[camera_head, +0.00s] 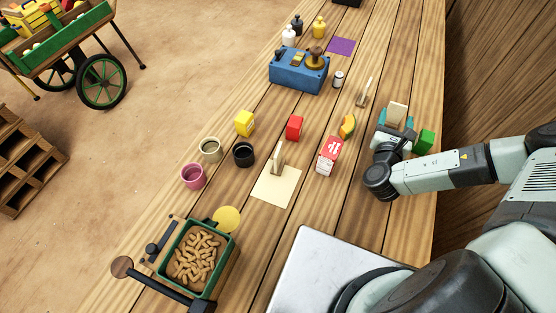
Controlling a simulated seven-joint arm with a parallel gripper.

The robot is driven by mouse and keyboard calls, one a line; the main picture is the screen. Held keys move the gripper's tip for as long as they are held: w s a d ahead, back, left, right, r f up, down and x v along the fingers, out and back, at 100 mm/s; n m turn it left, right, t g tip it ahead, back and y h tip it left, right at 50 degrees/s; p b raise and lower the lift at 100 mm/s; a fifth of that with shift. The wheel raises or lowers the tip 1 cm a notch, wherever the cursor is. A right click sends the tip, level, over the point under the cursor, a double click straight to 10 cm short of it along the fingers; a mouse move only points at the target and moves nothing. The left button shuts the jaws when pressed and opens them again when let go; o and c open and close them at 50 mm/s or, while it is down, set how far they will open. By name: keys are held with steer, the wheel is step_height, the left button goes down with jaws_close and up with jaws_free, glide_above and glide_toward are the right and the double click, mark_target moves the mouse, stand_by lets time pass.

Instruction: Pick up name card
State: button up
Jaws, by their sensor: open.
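A pale, upright card-like piece (397,114) stands at the right side of the wooden table, just beyond my gripper (395,122). My gripper is open, with the piece showing between or just past its fingers; I cannot tell whether they touch it. My gripper hides the lower part of the piece. Two similar pale upright pieces show: one (363,92) farther back, and one (278,157) on a cream sheet (274,189). No writing is readable, so I cannot tell which is the name card.
A green block (426,141) is close at my gripper's right. An orange-green piece (347,126) and a red-white carton (329,155) stand to its left. A blue box (298,75), cups and a green tray (232,250) are farther off.

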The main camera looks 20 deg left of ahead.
steer(key=c, duration=0.5)
steer(key=shift+o, duration=0.2)
